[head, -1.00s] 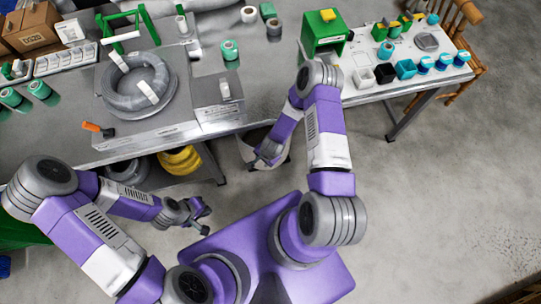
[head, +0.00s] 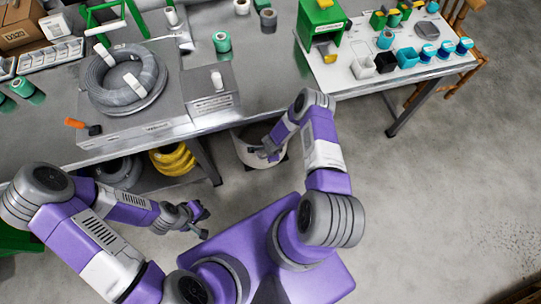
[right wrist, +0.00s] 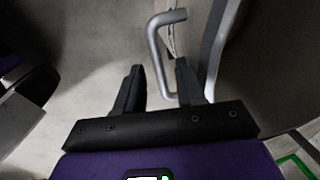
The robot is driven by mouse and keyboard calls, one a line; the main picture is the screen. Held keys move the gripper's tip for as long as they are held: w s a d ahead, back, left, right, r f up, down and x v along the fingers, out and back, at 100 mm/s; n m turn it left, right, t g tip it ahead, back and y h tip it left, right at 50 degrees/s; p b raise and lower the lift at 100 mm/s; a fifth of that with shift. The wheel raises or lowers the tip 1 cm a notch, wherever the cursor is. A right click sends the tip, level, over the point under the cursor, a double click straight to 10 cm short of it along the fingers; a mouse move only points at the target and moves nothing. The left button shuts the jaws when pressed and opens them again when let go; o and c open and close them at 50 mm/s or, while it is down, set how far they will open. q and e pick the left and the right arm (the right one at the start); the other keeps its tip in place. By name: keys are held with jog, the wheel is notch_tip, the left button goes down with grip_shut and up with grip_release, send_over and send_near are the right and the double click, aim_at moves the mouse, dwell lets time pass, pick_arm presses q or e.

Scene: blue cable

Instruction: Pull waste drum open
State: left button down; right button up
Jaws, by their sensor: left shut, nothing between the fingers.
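The waste drum (head: 243,150) is a pale round bin at the front edge of the workbench, partly hidden by my right gripper. In the right wrist view, its bent metal handle (right wrist: 158,42) stands out from the drum's pale wall (right wrist: 193,28). My right gripper (head: 262,153) is at the drum. In the right wrist view the gripper (right wrist: 160,68) is open. The handle's lower end appears between the fingers; contact cannot be told. My left gripper (head: 200,222) is shut and empty, over the floor left of my base.
The grey workbench (head: 208,122) carries a cable coil (head: 118,98). Yellow cable (head: 172,160) lies on the shelf below, left of the drum. A white table (head: 350,90) with small bins stands at right. Floor (head: 440,190) at right is clear.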

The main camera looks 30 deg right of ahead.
grip_shut()
dwell(0.3)
